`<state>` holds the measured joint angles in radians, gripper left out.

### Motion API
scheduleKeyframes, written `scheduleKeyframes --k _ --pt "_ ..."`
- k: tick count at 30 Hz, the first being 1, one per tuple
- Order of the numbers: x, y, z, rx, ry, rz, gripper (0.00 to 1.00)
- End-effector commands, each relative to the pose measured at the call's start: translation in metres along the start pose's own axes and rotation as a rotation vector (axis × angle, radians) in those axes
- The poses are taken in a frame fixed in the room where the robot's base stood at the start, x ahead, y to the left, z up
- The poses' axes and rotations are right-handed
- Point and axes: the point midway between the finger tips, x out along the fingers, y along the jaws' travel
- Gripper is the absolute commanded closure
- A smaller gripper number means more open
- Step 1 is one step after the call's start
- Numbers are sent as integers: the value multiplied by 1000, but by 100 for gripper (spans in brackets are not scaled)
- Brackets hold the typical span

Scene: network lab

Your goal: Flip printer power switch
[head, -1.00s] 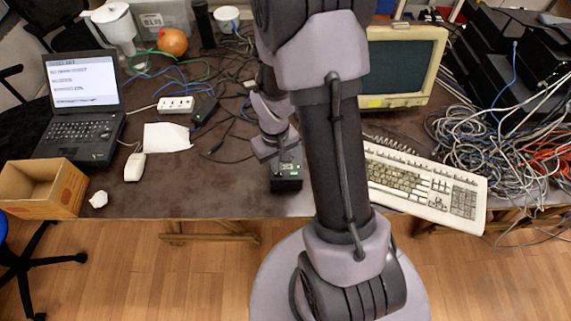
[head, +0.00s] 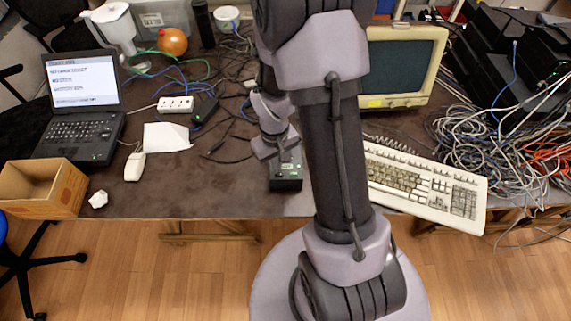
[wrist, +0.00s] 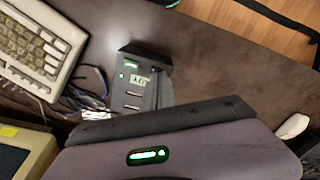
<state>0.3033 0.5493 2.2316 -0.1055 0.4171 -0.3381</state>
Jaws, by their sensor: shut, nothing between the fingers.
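A small black box (head: 287,184) with a green light stands near the table's front edge, just left of my arm. I take it to be the printer. In the wrist view the box (wrist: 132,82) shows a lit green panel, a pale label and slots on its face. I cannot make out which part is the power switch. My gripper (head: 277,158) is shut and empty, at the back upper side of the box. I cannot tell whether it touches. In the wrist view my grey gripper body, with a green light, hides part of the box.
A cream keyboard (head: 422,187) and a monitor (head: 400,68) stand right of my arm. Tangled cables (head: 490,135) lie farther right. A laptop (head: 80,105), white mouse (head: 134,167), paper (head: 167,137) and cardboard box (head: 42,188) are at left. The table between mouse and black box is clear.

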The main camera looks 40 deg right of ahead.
Motion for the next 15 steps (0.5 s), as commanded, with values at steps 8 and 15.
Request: scheduleKeyframes --k 8,15 --pt "5 0 0 0 0 0 100" --pt "9 0 0 0 0 0 100"
